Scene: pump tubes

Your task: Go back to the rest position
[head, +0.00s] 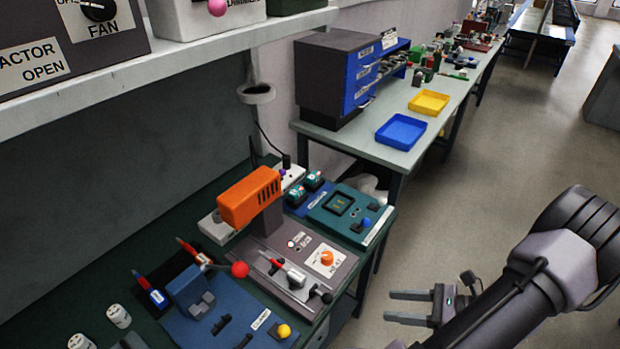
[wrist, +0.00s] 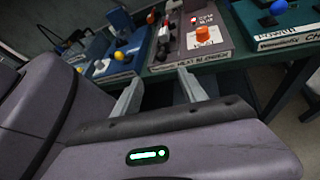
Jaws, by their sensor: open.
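My gripper (head: 408,307) is open and empty in the head view, its two grey fingers pointing left. It hangs over the floor to the right of the bench, apart from the bench's front edge. In the wrist view the two fingers of my gripper (wrist: 160,97) stand apart with nothing between them. The grey fixture with the orange knob (head: 327,258) lies beyond the fingertips, and its orange knob also shows in the wrist view (wrist: 206,34).
The dark green bench (head: 150,262) carries a blue fixture (head: 245,325) with a yellow knob, an orange-topped device (head: 250,197) and a teal fixture (head: 350,212). A blue tray (head: 401,131) and yellow tray (head: 429,102) sit on the far table. The floor on the right is clear.

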